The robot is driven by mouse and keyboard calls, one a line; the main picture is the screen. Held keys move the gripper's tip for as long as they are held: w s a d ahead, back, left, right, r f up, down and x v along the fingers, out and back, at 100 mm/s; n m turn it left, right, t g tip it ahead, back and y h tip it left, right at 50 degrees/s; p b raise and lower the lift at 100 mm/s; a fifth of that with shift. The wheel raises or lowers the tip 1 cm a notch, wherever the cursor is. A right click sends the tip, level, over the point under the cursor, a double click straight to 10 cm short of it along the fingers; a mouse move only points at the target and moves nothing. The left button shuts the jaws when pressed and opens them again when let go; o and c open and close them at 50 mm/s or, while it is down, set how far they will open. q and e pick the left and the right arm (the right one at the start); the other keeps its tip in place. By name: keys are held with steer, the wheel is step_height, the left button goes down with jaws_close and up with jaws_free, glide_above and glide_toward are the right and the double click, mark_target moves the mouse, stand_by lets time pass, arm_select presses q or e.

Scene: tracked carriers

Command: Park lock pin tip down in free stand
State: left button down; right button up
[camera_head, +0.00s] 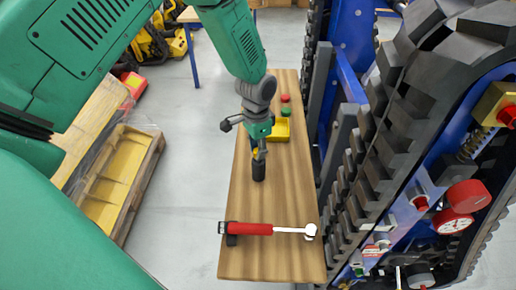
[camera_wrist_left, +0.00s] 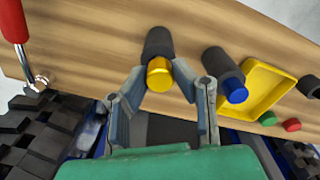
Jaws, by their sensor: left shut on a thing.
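My left gripper (camera_head: 256,148) is low over the middle of the wooden bench. In the left wrist view its two fingertips (camera_wrist_left: 159,72) close on the yellow head of the lock pin (camera_wrist_left: 159,76). The yellow head also shows small under the gripper in the head view (camera_head: 254,153). A dark round stand (camera_head: 258,171) is directly below, and it shows beyond the head in the wrist view (camera_wrist_left: 158,42). The shank is hidden; I cannot tell how deep it sits. A second dark stand (camera_wrist_left: 219,62) holds a blue-headed pin (camera_wrist_left: 234,91). My right gripper is not in view.
A yellow tray (camera_head: 281,134) and red (camera_head: 285,98) and green (camera_head: 286,112) pieces lie at the bench's far end. A red-handled wrench (camera_head: 262,229) lies across the near end. The tracked carrier (camera_head: 385,150) stands close along the right side.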

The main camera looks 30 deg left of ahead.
arm_select(q)
steer(key=shift+f+b, duration=0.35)
steer(key=shift+f, duration=0.4)
steer(key=c, duration=1.3)
jaws_free()
steer(key=shift+o, duration=0.2)
steer(key=shift+r, duration=0.45)
step_height(320, 180, up, 11)
steer(key=shift+a, duration=0.1)
